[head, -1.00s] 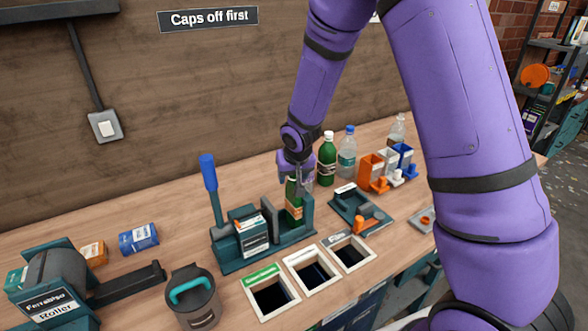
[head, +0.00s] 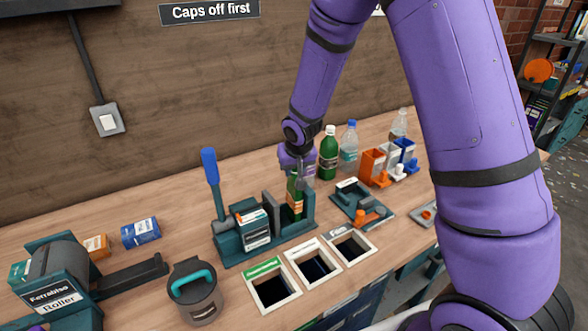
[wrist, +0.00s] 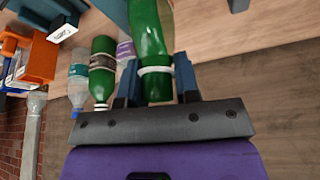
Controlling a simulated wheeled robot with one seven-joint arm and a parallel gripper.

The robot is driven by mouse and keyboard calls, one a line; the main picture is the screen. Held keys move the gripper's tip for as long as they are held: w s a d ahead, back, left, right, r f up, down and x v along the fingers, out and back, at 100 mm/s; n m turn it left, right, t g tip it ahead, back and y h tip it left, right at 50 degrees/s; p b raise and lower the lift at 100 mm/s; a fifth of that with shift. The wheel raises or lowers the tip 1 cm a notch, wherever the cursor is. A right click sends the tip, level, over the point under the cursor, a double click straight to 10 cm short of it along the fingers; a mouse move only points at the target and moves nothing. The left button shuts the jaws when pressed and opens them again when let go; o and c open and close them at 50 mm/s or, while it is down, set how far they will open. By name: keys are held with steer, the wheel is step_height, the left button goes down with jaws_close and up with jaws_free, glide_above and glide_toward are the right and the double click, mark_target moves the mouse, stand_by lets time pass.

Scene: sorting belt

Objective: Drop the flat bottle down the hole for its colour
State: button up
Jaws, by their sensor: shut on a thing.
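My gripper (head: 297,172) is shut on the neck of a green bottle (head: 294,203) with an orange label. In the wrist view the green bottle (wrist: 150,35) runs between the two fingers, a pale ring near its neck. The bottle stands between the jaws of a teal press (head: 228,247) with a blue lever; its lower end is hidden, and I cannot tell how flat it is. Three framed square holes lie in front: one with a green label (head: 251,277), one with a white label (head: 290,255), and one marked Film (head: 328,237).
Another green bottle (head: 328,153) and two clear bottles stand behind, right of my gripper. A teal fixture (head: 343,206) with an orange part and orange, white and blue holders (head: 371,164) are to the right. A grey canister (head: 201,300) and a roller machine (head: 50,290) are left.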

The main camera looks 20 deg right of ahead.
steer(key=shift+d+r, duration=0.1)
steer(key=shift+r, duration=4.25)
steer(key=shift+c, duration=0.2)
steer(key=shift+r, duration=3)
jaws_close()
